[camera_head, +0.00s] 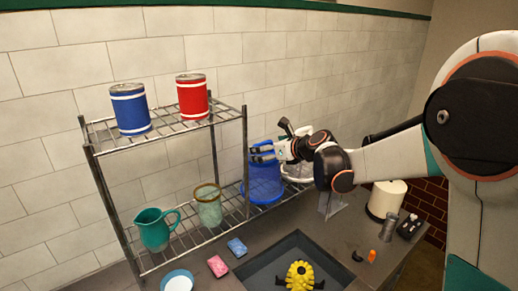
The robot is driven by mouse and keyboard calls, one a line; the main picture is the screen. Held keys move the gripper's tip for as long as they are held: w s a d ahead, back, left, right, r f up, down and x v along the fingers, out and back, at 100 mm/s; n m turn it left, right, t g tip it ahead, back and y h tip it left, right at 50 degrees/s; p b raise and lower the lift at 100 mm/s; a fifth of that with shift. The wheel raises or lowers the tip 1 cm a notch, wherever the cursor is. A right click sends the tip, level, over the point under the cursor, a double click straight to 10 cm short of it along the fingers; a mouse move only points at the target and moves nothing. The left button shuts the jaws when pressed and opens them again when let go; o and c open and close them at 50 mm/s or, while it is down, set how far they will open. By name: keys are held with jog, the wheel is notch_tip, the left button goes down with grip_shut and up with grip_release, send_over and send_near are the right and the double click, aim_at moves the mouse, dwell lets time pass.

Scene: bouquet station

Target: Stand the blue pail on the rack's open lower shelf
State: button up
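The blue pail (264,187) is upright at the right end of the rack, beyond the front right post. Its base is at the level of the lower shelf (232,222); I cannot tell whether it rests there or hangs just above. My gripper (262,153) comes in from the right with its fingers at the pail's top rim. The fingers are small in this view, and whether they are shut on the rim cannot be made out. The wire rack (170,135) has an upper and a lower shelf.
A blue can (130,110) and a red can (192,97) stand on the upper shelf. A teal pitcher (153,231) and a greenish glass jar (208,207) stand on the lower shelf. A white basket (298,172) is right of the pail. The sink (262,262) lies in front.

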jog(key=s+d+r+n+g+h, duration=0.1)
jog(key=s+d+n+h, duration=0.15)
jog(key=s+n, duration=0.7)
jog(key=s+d+r+n+g+h, duration=0.1)
jog(key=s+d+r+n, duration=0.3)
jog(key=s, duration=1)
jog(key=s+d+f+n+g+h, duration=0.1)
jog(key=s+d+f+n+h, duration=0.1)
jog(key=s+n, duration=0.6)
jog(key=s+d+f+n+g+h, duration=0.1)
jog(key=s+d+f+n+h, duration=0.1)
jog(key=s+f+n, duration=0.5)
jog(key=s+d, duration=0.1)
jog(key=s, duration=0.2)
jog(key=shift+s+d+n, duration=0.3)
jog(key=shift+d+n, duration=0.05)
jog(key=shift+d, duration=0.05)
notch_tip(320, 180, down, 17)
jog(key=b, duration=1.7)
jog(key=shift+f, duration=0.15)
